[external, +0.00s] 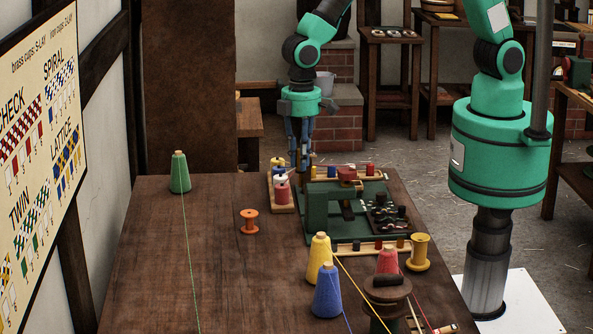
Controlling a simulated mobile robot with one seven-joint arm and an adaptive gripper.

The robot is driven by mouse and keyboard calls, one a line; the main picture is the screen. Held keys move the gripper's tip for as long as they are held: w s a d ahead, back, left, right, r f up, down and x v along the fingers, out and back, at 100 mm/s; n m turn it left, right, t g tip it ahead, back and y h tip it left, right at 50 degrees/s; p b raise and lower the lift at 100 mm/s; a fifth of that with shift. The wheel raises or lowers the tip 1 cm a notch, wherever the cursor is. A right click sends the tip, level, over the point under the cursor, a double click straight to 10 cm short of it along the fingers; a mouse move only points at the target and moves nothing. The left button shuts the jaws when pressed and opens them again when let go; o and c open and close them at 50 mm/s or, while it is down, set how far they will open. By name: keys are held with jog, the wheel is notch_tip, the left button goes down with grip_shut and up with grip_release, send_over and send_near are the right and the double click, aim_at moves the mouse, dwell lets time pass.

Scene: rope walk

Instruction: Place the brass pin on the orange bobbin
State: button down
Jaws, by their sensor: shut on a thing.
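The orange bobbin (249,222) stands upright on the wooden table, left of the green machine, with free table around it. My gripper (304,163) points straight down at the far side of the table, behind and to the right of the orange bobbin. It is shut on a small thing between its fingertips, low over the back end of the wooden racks. That thing is too small to make out, and I cannot tell whether it is the brass pin. I cannot pick out a brass pin elsewhere.
A green machine (318,212) stands right of the orange bobbin. A wooden rack (283,209) with cones is between them. A green cone (179,173) with trailing thread stands far left. Yellow (319,258) and blue (327,292) cones and a yellow bobbin (419,252) stand nearer. The left table is mostly clear.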

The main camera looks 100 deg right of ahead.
jog(key=shift+s+d, duration=0.65)
jog(key=shift+s, duration=0.05)
jog(key=w+a, duration=0.2)
jog(key=w, duration=0.5)
jog(key=w+a+f, duration=0.1)
jog(key=w+a, duration=0.2)
jog(key=w, duration=0.5)
jog(key=shift+w+f, duration=0.15)
jog(key=shift+f, duration=0.05)
jog(key=shift+f, duration=1.8)
jog(key=shift+f, duration=0.1)
jog(key=c, duration=1.6)
grip_release()
